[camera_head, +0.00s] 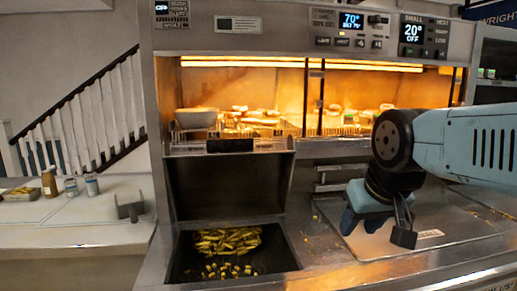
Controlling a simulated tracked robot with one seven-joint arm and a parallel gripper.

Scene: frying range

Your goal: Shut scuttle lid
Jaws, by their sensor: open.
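The chip scuttle (287,262) is an open dark metal well in the counter at lower centre, with chips (228,240) lying inside. A dark flat panel (230,188) stands upright at its back edge; it looks like the scuttle lid, raised. A black bar (230,145), perhaps its handle, shows at the panel's top. My gripper (378,228) is to the right of the scuttle, pointing down over a flat metal cover, with its fingers apart and nothing seen between them. Whether it touches the cover cannot be told.
The flat metal cover (465,222) lies level on the right of the counter. A lit hot cabinet (350,85) with fried food runs behind. A white side counter (60,225) at left holds bottles and small tubs. The space above the scuttle is clear.

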